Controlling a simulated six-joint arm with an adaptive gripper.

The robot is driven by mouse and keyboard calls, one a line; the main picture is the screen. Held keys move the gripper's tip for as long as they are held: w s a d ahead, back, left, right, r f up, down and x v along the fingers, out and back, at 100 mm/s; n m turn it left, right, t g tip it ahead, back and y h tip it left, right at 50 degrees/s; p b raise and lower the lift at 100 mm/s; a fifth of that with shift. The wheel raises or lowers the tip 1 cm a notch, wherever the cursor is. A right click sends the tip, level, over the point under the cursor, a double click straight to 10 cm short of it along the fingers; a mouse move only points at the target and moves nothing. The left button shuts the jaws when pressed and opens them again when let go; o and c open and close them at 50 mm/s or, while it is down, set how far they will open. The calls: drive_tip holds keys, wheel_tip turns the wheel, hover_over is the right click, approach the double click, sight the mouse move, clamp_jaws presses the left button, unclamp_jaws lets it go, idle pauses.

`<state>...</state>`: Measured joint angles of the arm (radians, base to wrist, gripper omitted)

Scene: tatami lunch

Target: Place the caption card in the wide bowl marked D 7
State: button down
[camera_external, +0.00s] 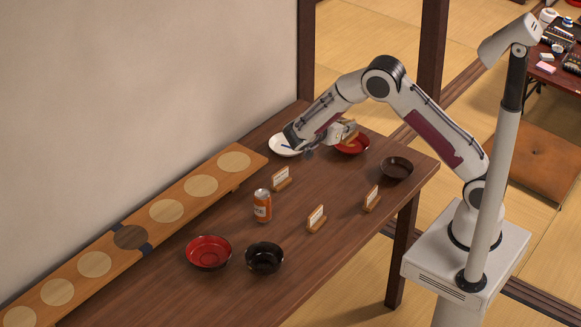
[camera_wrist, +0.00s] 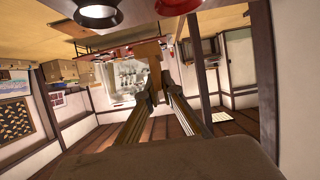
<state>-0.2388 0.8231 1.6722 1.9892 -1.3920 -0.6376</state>
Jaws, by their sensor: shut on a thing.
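My gripper (camera_external: 325,143) is shut on a small wooden-based caption card (camera_external: 349,133), held above the far end of the table. In the wrist view the card's brown wooden part (camera_wrist: 151,50) sits between my fingertips (camera_wrist: 155,82); its text does not show. A white bowl or dish (camera_external: 282,146) is to the left of my gripper, partly hidden by it. A red bowl (camera_external: 351,146) is just under and right of the held card. A dark brown bowl (camera_external: 396,168) is further right. Nearer are a red bowl (camera_external: 208,252) and a black bowl (camera_external: 264,258). I cannot read any D 7 mark.
Three other caption cards in wooden stands (camera_external: 282,178) (camera_external: 317,218) (camera_external: 372,198) and an orange can (camera_external: 262,205) stand mid-table. A long wooden board with round discs (camera_external: 167,211) runs along the wall side. The table's near right part is clear.

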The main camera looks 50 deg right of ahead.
wheel_tip(320, 180, up, 2)
drive_tip(key=shift+r, duration=0.25)
drive_tip(key=w+a+n+t+y, duration=0.2)
drive_tip(key=w+a+n+t, duration=0.15)
drive_tip(key=a, duration=0.55)
drive_tip(key=w+a+n+t+y, duration=0.1)
drive_tip(key=w+a+n+t, duration=0.25)
drive_tip(key=a, duration=0.55)
drive_tip(key=w+a+n+t+y, duration=0.25)
drive_tip(key=w+a, duration=0.25)
drive_tip(key=a, duration=0.4)
drive_tip(key=s+a+n+t+y, duration=0.2)
drive_tip(key=s+a+n+y, duration=0.15)
drive_tip(key=a, duration=1.15)
drive_tip(key=s+a+n+t+y, duration=0.2)
drive_tip(key=a+n+y, duration=0.3)
drive_tip(key=a, duration=1)
drive_tip(key=shift+h, duration=0.3)
drive_tip(key=shift+w+d+f, duration=0.1)
drive_tip(key=shift+d+f, duration=0.05)
drive_tip(key=shift+f, duration=0.75)
drive_tip(key=shift+w+d+f, duration=0.15)
drive_tip(key=shift+d+f, duration=0.05)
drive_tip(key=shift+f, duration=0.65)
drive_tip(key=shift+w+d+f, duration=0.1)
drive_tip(key=shift+d+f, duration=0.05)
drive_tip(key=shift+f, duration=0.75)
wheel_tip(320, 180, down, 6)
drive_tip(key=shift+f, duration=0.15)
